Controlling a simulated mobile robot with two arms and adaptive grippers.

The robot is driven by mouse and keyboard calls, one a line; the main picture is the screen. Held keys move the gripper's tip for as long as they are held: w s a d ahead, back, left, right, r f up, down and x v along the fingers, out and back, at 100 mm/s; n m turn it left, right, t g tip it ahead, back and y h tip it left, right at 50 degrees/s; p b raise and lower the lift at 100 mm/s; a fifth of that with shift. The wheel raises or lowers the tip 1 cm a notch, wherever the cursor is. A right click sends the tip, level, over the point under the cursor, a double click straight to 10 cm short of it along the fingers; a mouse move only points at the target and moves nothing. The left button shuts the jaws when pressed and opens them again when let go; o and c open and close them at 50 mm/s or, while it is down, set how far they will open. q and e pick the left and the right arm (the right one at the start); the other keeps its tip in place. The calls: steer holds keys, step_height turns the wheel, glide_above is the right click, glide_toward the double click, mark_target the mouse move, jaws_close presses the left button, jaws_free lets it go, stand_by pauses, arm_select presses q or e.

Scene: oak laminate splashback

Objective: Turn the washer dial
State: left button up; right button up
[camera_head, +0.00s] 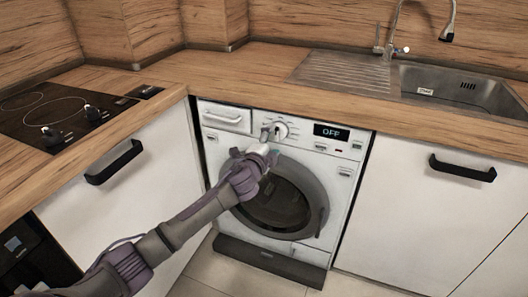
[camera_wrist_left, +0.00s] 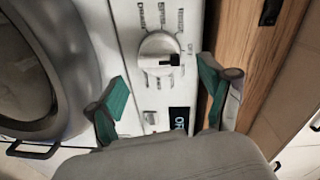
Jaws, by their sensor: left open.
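The washer (camera_head: 312,165) is a white front-loader under the oak worktop, with its round dark door (camera_head: 285,205) below the control panel. My left gripper (camera_head: 268,136) is in front of the panel, close to the dial. In the left wrist view the dial (camera_wrist_left: 159,54) shows a dark pointer mark and lies ahead of the open fingers (camera_wrist_left: 165,92). The fingers have green pads, are apart and hold nothing. My right gripper is not in view.
The worktop edge (camera_head: 285,113) overhangs just above the control panel. A detergent drawer (camera_head: 223,116) is left of the dial. White cabinets with black handles (camera_head: 462,168) flank the washer. A hob (camera_head: 60,115) is at left and a sink (camera_head: 460,88) at right.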

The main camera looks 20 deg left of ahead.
arm_select(q)
steer(key=s, duration=0.8)
steer(key=shift+a+r, duration=0.2)
steer(key=shift+r, duration=0.1)
